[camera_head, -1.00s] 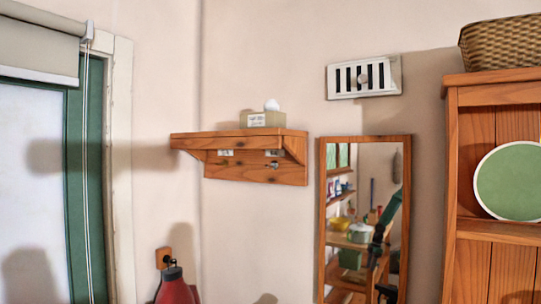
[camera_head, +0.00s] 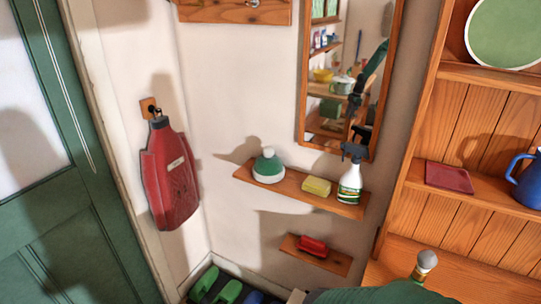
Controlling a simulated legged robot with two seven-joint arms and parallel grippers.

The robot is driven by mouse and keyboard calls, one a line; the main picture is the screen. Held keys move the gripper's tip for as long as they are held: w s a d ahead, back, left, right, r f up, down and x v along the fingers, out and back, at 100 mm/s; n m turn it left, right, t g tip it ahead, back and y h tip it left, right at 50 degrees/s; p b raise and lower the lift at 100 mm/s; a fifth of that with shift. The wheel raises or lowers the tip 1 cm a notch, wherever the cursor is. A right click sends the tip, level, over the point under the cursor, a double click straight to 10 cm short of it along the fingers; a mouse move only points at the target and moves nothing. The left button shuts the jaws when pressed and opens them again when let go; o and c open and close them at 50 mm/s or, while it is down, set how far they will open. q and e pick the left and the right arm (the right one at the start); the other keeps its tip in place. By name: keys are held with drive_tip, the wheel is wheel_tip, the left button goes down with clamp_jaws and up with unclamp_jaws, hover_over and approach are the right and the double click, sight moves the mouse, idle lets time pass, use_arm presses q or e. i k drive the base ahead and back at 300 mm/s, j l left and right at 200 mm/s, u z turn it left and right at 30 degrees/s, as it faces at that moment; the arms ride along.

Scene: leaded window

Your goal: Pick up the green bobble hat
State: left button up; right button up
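The green bobble hat (camera_head: 268,168) has a white bobble on top and a white brim. It sits upright at the left part of a narrow wooden wall shelf (camera_head: 294,187), below the mirror. Nothing covers it. Neither of my grippers shows directly in the head view, and nothing is seen touching the hat. The mirror (camera_head: 340,75) reflects a dark green and black arm-like shape, too small to read.
A yellow block (camera_head: 316,186) and a spray bottle (camera_head: 350,178) share the shelf. A red item (camera_head: 312,246) lies on a lower shelf. A red bag-like thing (camera_head: 170,175) hangs left. A wooden dresser (camera_head: 455,110) stands right. A dark green shape (camera_head: 370,294) at the bottom is unclear.

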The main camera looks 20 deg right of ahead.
sight(268, 168)
drive_tip(key=i+j+z, duration=0.15)
drive_tip(key=i, duration=0.3)
drive_tip(key=i+j+z, duration=0.2)
drive_tip(key=i, duration=0.3)
drive_tip(key=j, duration=0.1)
